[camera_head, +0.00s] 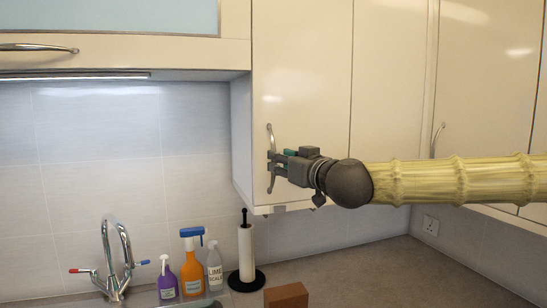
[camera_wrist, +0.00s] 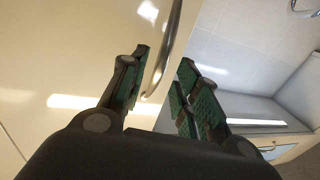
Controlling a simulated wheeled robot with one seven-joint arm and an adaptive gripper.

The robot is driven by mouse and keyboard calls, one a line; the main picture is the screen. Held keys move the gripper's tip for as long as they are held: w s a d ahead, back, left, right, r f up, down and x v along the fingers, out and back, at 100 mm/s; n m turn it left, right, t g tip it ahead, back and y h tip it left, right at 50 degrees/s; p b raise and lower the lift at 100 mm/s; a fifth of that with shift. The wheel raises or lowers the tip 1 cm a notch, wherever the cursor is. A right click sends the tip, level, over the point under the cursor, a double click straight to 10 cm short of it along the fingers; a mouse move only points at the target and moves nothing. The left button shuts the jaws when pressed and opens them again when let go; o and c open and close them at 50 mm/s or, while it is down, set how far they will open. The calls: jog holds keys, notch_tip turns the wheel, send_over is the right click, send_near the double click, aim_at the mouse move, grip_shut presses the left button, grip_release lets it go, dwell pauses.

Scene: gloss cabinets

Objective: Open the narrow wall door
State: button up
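The narrow wall door (camera_head: 310,80) is a glossy cream cabinet door in the middle of the head view. It looks closed. Its curved metal handle (camera_head: 270,132) stands upright near the door's left edge. My gripper (camera_head: 272,163) is at the handle, reaching in from the right. In the wrist view the fingers of my gripper (camera_wrist: 164,75) are apart, with green pads. The handle (camera_wrist: 172,48) runs between them, closer to the left finger; I cannot tell if it touches. The gripper hides part of the handle in the head view.
A lift-up cabinet with a bar handle (camera_head: 38,47) is at upper left. Another cream door handle (camera_head: 437,140) is behind my arm. On the counter below are a tap (camera_head: 117,260), several bottles (camera_head: 192,265), a paper roll (camera_head: 245,252) and a brown block (camera_head: 287,296).

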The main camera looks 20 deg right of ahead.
aim_at(273, 182)
jog(key=shift+p+x, duration=0.5)
jog(key=shift+x, duration=1.7)
grip_shut()
